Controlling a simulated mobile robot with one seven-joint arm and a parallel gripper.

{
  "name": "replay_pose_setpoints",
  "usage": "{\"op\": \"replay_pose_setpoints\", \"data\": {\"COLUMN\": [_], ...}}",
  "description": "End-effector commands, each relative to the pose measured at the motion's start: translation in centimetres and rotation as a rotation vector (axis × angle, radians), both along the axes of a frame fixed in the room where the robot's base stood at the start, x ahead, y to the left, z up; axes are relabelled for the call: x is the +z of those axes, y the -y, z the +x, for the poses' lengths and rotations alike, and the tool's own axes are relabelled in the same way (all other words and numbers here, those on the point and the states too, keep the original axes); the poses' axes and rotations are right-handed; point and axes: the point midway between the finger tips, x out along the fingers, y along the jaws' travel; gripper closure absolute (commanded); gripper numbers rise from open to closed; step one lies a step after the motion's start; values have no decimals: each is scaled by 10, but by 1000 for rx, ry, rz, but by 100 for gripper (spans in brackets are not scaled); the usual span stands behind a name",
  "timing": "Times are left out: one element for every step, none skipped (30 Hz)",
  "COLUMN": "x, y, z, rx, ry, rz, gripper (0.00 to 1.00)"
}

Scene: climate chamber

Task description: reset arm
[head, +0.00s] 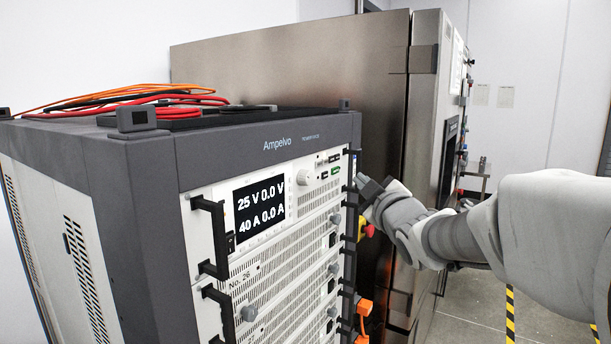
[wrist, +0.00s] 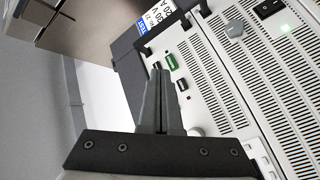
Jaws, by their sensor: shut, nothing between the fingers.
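My gripper (wrist: 163,75) is shut and empty, its fingers together in the wrist view. In the head view my arm reaches in from the right, and my gripper (head: 366,186) is at the right front edge of the power supply rack (head: 250,143). The rack's top unit shows a lit display (head: 259,211) reading 25 V 0.0 V and 40 A 0.0 A. In the wrist view the unit's front panel (wrist: 205,95) with a green connector (wrist: 171,62) lies behind the fingers. I cannot tell whether the fingertips touch the panel.
Red, orange and black cables (head: 150,97) lie on the rack. A large metal chamber (head: 300,75) stands behind it. A grey knob (wrist: 235,28) and a black rocker switch (wrist: 268,9) show on the panel. Open floor (head: 465,318) with yellow-black tape lies at the right.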

Motion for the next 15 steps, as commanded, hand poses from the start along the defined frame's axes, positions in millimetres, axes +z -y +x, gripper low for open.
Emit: {"op": "replay_pose_setpoints", "data": {"x": [0,0,0,0,0,0,0,0,0,0,0,0,0,0,0], "y": [0,0,0,0,0,0,0,0,0,0,0,0,0,0,1], "z": [0,0,0,0,0,0,0,0,0,0,0,0,0,-1,-3], "rx": [0,0,0,0,0,0,0,0,0,0,0,0,-2,-5,-12], "ry": [0,0,0,0,0,0,0,0,0,0,0,0,-2,-7,-17], "rz": [0,0,0,0,0,0,0,0,0,0,0,1,2,4,13], "gripper": [100,100,100,100,100,100,100,100,100,100,100,100,100,100,100]}}
